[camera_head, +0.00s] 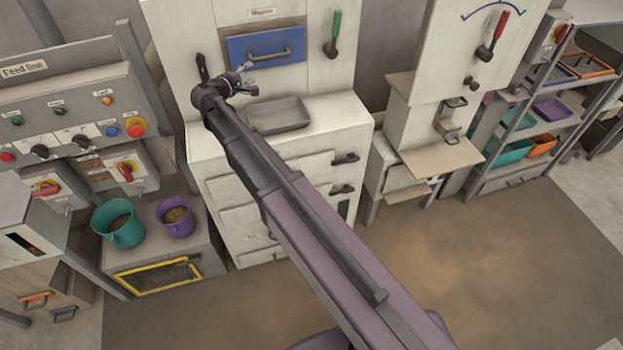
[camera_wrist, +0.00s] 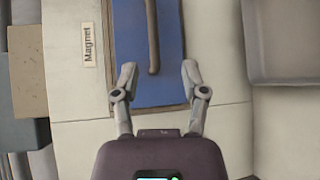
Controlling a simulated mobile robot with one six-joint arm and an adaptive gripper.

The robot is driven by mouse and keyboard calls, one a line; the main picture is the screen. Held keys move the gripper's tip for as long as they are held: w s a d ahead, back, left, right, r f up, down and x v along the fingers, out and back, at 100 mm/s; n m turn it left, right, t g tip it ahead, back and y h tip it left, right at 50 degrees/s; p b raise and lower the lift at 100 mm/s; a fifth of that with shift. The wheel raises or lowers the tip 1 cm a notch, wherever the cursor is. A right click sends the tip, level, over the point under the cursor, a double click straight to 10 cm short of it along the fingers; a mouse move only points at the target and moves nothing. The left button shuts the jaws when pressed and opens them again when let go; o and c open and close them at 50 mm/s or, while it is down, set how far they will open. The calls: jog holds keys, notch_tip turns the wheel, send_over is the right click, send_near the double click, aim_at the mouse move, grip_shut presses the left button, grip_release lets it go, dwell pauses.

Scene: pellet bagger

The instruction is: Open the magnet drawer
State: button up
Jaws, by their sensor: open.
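The magnet drawer (camera_head: 241,50) is a blue front with a grey bar handle (camera_head: 270,56), set in the white cabinet under a label reading "Magnet". It looks shut in the head view. In the wrist view the blue front (camera_wrist: 128,55) appears turned sideways, with its handle (camera_wrist: 153,40) reaching in from the top. My gripper (camera_head: 248,76) is at the lower left part of the drawer in the head view. In the wrist view my gripper (camera_wrist: 158,68) is open, with the handle's near end between and just beyond the fingertips. I cannot tell whether they touch it.
A green-handled lever (camera_head: 334,34) is right of the drawer and a black handle (camera_head: 202,67) is left of it. A grey tray (camera_head: 278,115) sits on the ledge below. A "Feed line" control panel (camera_head: 60,90) stands at the left. The floor (camera_head: 470,260) at right is clear.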

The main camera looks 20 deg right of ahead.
jog(key=s+d+f+m+g+y+b, duration=0.2)
jog(key=s+d+f+m+g+y, duration=0.35)
jog(key=s+d+f, duration=0.75)
jog(key=s+a+f+m+g+y+b, duration=0.1)
jog(key=s+f+m+g+y, duration=0.1)
jog(key=s, duration=0.6)
jog(key=s+a+f+m+g+y+b, duration=0.1)
jog(key=s+f+m+g+y, duration=0.1)
jog(key=s, duration=0.6)
jog(key=shift+s+f+g, duration=0.35)
jog(key=shift+f+g, duration=0.4)
jog(key=shift+f, duration=0.4)
jog(key=shift+y, duration=0.25)
jog(key=w+r+n+t+h+p, duration=0.1)
jog(key=w+r+n+t+h, duration=0.2)
jog(key=w, duration=0.5)
jog(key=w+r+n+t+h+p, duration=0.1)
jog(key=w+r+h, duration=0.2)
jog(key=w+r, duration=0.35)
jog(key=w+a+r+n+t+h+p, duration=0.1)
jog(key=w+a+r+n+t+h, duration=0.1)
jog(key=w+a+r, duration=0.3)
jog(key=w+a+r+n+t+h+p, duration=0.1)
jog(key=w+a+r+n+t+h, duration=0.1)
jog(key=w+a+r+n+t, duration=0.2)
jog(key=w+a+r+t, duration=0.1)
jog(key=w+a, duration=0.2)
jog(key=w, duration=0.3)
jog(key=shift+a+r, duration=0.15)
jog(key=shift+r, duration=0.1)
